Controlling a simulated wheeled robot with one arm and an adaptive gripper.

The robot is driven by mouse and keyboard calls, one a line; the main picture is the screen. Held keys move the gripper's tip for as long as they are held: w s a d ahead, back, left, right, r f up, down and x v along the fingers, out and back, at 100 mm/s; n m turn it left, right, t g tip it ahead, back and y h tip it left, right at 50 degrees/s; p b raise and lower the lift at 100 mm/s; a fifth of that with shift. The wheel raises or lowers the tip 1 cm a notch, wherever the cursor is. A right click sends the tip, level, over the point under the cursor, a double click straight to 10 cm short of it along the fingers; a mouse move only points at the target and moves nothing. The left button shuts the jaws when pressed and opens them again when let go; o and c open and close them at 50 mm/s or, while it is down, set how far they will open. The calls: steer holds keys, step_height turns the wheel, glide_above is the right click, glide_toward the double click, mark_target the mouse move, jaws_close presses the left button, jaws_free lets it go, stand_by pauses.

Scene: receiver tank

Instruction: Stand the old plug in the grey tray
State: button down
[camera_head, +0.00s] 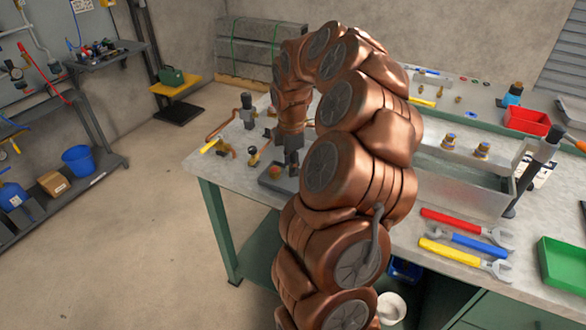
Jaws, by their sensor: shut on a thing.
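My copper-coloured arm reaches over the bench, and my dark gripper (292,158) points down at the left part of the bench top. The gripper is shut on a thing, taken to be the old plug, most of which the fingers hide. The small grey tray (265,183) lies on the bench directly below and beside the gripper. A small orange-brown piece (275,171) shows at the tray, just left of the fingertips. I cannot tell whether it is the held plug, or whether it touches the tray floor.
Valve fittings and a small gauge (253,157) stand close left of the tray. A metal tank (455,188) with brass fittings, several wrenches (465,240), a red bin (527,121) and a green bin (563,262) are to the right. My arm hides the bench middle.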

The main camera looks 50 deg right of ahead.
steer(key=shift+w+d+f, duration=0.2)
steer(key=shift+w+d, duration=0.05)
steer(key=shift+d, duration=0.3)
steer(key=shift+f+p, duration=0.7)
steer(key=shift+f, duration=1)
steer(key=shift+f, duration=0.1)
steer(key=c, duration=0.9)
jaws_free()
steer(key=shift+o, duration=0.2)
step_height(320, 180, up, 12)
steer(key=b, duration=0.2)
steer(key=shift+r+b, duration=0.2)
steer(key=shift+b, duration=0.15)
